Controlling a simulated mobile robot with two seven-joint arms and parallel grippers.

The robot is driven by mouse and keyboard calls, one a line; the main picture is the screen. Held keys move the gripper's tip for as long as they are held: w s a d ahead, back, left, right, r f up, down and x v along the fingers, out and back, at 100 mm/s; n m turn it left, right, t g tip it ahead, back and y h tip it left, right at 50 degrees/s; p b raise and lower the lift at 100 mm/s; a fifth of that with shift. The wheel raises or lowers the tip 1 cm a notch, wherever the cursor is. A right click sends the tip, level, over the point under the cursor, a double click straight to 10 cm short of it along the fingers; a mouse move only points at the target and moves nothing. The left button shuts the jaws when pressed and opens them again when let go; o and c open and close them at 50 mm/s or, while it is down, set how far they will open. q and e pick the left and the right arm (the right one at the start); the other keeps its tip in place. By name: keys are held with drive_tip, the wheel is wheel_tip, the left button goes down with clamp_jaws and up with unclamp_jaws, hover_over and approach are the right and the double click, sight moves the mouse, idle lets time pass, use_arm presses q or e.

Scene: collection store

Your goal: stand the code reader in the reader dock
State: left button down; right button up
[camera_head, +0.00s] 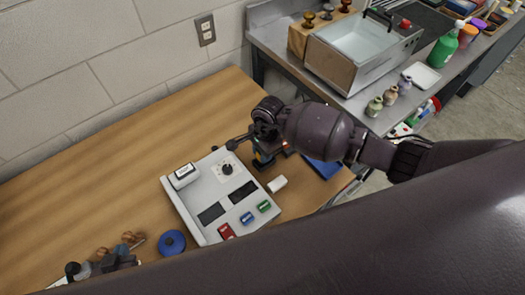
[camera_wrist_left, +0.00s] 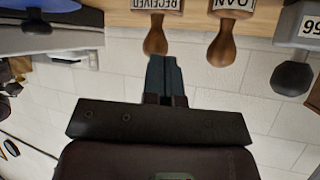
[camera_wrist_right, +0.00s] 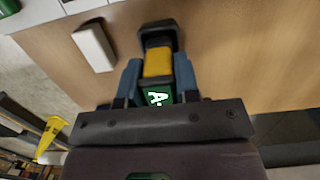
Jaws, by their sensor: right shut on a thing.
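My right gripper (camera_wrist_right: 158,78) is shut on a yellow and black thing with a green label, which looks like the code reader (camera_wrist_right: 157,62). In the head view the reader shows as a small yellow and dark patch (camera_head: 258,157), just right of the grey console, partly hidden by my right gripper (camera_head: 265,150). I cannot tell whether it touches the table. My left gripper (camera_wrist_left: 165,78) has its fingers together with nothing between them. It is by the wooden-handled stamps (camera_wrist_left: 228,42) at the lower left of the head view. I cannot make out the reader dock with certainty.
A grey console (camera_head: 203,222) with dark pads, a knob and coloured blocks stands on the wooden table. A white block (camera_head: 277,184) lies beside it, and it also shows in the right wrist view (camera_wrist_right: 93,45). A blue round thing (camera_head: 172,242) is near the stamps. The table's far left is clear.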

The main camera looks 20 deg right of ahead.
use_arm(q)
drive_tip(key=shift+f+b, duration=0.45)
use_arm(e)
drive_tip(key=shift+f, duration=0.5)
drive_tip(key=o, duration=0.5)
drive_tip(key=shift+w+d+r+p, duration=0.1)
drive_tip(key=shift+d+r+p, duration=0.1)
drive_tip(key=shift+r+p, duration=1)
drive_tip(key=shift+w+d+r+p, duration=0.15)
drive_tip(key=shift+r+p, duration=0.55)
drive_tip(key=shift+r, duration=0.9)
drive_tip(key=shift+d+r, duration=0.15)
drive_tip(key=shift+r, duration=1.2)
drive_tip(key=shift+d+r, duration=0.15)
drive_tip(key=shift+r, duration=1.2)
use_arm(q)
wheel_tip(320, 180, up, 3)
drive_tip(key=shift+r, duration=0.1)
